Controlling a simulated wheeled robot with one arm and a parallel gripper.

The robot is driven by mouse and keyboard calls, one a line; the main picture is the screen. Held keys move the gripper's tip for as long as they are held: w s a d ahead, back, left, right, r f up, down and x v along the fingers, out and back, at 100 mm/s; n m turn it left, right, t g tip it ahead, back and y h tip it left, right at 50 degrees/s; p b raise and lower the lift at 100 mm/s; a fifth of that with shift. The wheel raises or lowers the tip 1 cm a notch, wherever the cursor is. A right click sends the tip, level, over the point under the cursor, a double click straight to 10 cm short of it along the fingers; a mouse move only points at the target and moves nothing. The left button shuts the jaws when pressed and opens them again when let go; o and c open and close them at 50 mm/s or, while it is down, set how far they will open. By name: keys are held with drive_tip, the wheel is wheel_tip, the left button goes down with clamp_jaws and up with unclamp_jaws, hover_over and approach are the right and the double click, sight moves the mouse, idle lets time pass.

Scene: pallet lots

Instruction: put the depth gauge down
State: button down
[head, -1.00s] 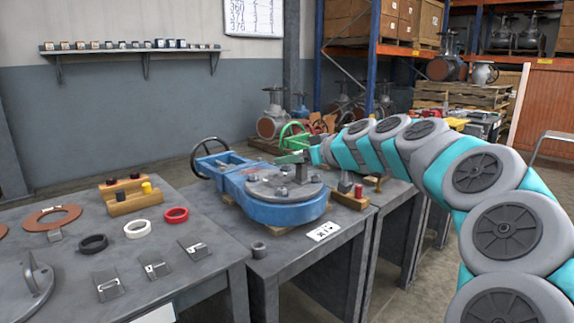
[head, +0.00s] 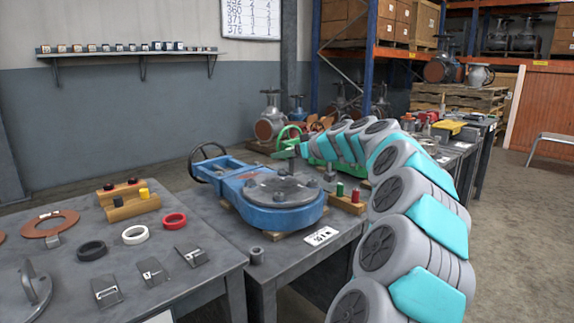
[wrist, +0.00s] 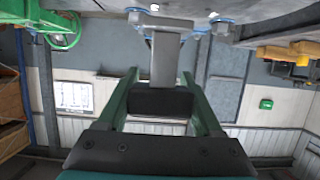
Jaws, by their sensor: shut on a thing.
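The depth gauge (wrist: 165,58) is a grey T-shaped piece. In the wrist view it sits between the two green fingers of my gripper (wrist: 162,78), its crossbar pointing away from the palm. In the head view my gripper (head: 288,153) is small and green, shut on the gauge (head: 291,166) above the back of the round grey flange of a blue valve body (head: 275,213). Whether the gauge's lower end touches the flange, I cannot tell.
Wooden blocks with coloured plugs stand right of the valve (head: 347,205) and on the left bench (head: 132,208). A label card (head: 321,236) and small cylinder (head: 257,256) lie at the bench front. Rings (head: 135,234) and metal clips (head: 151,272) lie on the left bench.

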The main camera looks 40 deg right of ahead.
drive_tip(key=shift+f, duration=1.65)
drive_tip(key=shift+f+b, duration=0.25)
drive_tip(key=shift+b, duration=0.05)
drive_tip(key=shift+c, duration=0.2)
unclamp_jaws()
drive_tip(key=shift+r, duration=0.1)
drive_tip(key=shift+r, duration=0.1)
drive_tip(key=shift+s+d+r+p, duration=0.1)
drive_tip(key=shift+s+p, duration=0.15)
drive_tip(key=shift+p, duration=0.05)
drive_tip(key=v, duration=1.1)
drive_tip(key=shift+s+r+b, duration=0.1)
drive_tip(key=shift+s+b, duration=0.15)
drive_tip(key=shift+b, duration=0.1)
